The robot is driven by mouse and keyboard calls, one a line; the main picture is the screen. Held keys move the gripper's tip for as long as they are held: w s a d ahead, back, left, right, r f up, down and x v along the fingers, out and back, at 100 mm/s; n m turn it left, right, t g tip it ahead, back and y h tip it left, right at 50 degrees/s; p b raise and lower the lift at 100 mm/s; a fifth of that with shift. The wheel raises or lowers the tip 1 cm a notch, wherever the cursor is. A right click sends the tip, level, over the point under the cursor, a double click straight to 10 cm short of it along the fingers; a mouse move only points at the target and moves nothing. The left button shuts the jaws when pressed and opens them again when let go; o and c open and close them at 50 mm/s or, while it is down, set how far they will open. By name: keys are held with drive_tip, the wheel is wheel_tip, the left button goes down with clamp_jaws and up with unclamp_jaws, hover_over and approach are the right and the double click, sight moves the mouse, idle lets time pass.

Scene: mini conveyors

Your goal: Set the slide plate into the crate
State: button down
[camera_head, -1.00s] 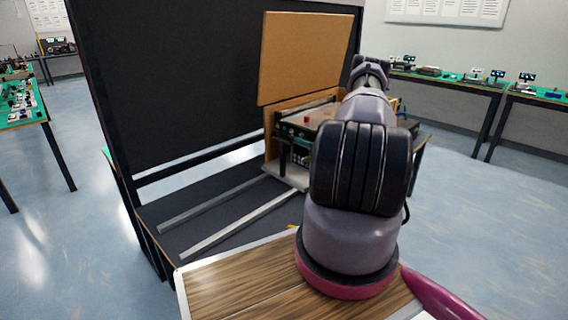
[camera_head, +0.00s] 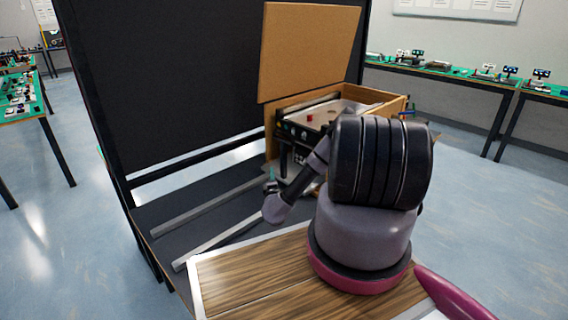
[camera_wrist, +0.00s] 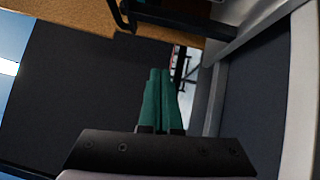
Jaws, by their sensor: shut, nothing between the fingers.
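An open wooden box (camera_head: 393,105), which looks like the crate, stands at the back of the dark bench with a brown panel (camera_head: 310,52) raised behind it. A small machine with a pale top and a red part sits at its front left. I cannot pick out the slide plate with certainty. My gripper (camera_head: 271,178) is low in front of the machine, partly hidden by my arm. In the wrist view its green fingers (camera_wrist: 160,97) are together with nothing between them.
Two grey rails (camera_head: 210,206) run along the dark bench top. A wood-topped surface (camera_head: 250,275) with a pale edge is in front. A tall black panel (camera_head: 180,80) closes the left back. Side tables with small devices stand left and right, apart from the bench.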

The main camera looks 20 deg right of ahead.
drive_tip(key=w+d+f+m+g+h, duration=0.1)
drive_tip(key=w+d+f+m, duration=0.1)
drive_tip(key=w+d, duration=0.5)
drive_tip(key=shift+w+f+g, duration=0.15)
drive_tip(key=shift+w+g, duration=0.15)
drive_tip(key=shift+w, duration=0.65)
